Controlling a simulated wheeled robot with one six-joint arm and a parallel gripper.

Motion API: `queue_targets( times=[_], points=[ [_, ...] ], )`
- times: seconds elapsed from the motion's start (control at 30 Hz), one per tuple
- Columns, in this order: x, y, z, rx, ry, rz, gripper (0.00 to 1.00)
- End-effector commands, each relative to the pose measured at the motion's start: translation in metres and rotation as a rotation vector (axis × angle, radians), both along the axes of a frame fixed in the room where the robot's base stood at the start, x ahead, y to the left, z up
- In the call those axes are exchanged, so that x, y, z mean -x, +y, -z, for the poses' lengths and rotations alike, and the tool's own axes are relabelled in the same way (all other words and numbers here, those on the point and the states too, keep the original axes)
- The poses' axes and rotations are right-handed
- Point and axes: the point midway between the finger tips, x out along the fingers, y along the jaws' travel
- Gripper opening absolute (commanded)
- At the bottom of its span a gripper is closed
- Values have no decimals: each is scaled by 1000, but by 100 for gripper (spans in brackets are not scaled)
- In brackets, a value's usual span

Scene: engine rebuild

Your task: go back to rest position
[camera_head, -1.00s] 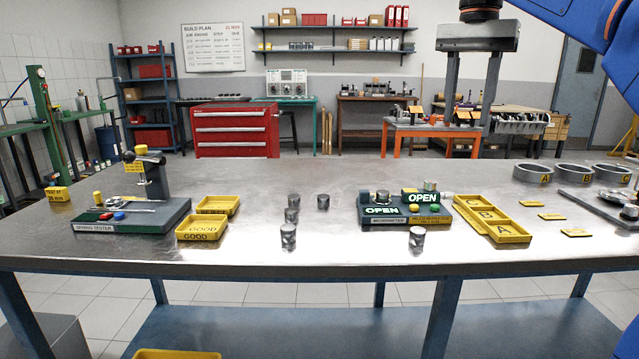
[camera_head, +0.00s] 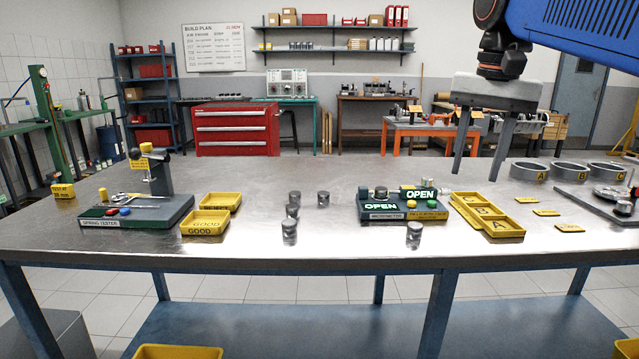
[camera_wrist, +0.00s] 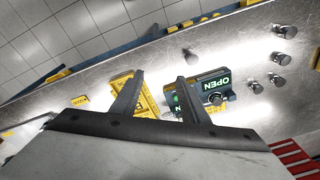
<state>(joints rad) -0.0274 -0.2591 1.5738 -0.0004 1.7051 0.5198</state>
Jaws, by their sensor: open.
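My gripper (camera_head: 480,178) is open and empty, with its two fingers pointing down above the back right part of the steel bench. In the head view it hangs behind the yellow A/B/C tray (camera_head: 503,235) and right of the micrometer station (camera_head: 386,217). In the wrist view its fingertips (camera_wrist: 162,77) are spread over the yellow tray (camera_wrist: 149,107) and the left part of the micrometer station (camera_wrist: 205,80). Nothing is between the fingers.
Several metal cylinders stand on the bench, one (camera_head: 414,236) in front of the micrometer station. Yellow GOOD trays (camera_head: 205,222) and the spring tester (camera_head: 136,214) are at left. Three grey rings (camera_head: 529,173) and a dark fixture (camera_head: 597,205) are at right. The bench's middle back is clear.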

Motion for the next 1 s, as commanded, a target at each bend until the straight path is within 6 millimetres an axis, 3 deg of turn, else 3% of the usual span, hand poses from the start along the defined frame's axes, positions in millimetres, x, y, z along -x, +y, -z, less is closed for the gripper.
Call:
queue_targets(
  times=[0.37, 0.7, 0.83, 1.0],
  points=[
    [75, -6, 131, 41, -131, -218, 41],
    [142, -9, 264, 103, -244, -405, 41],
    [159, -10, 299, 122, -270, -451, 41],
    [167, -10, 320, 134, -287, -477, 41]
  ],
)
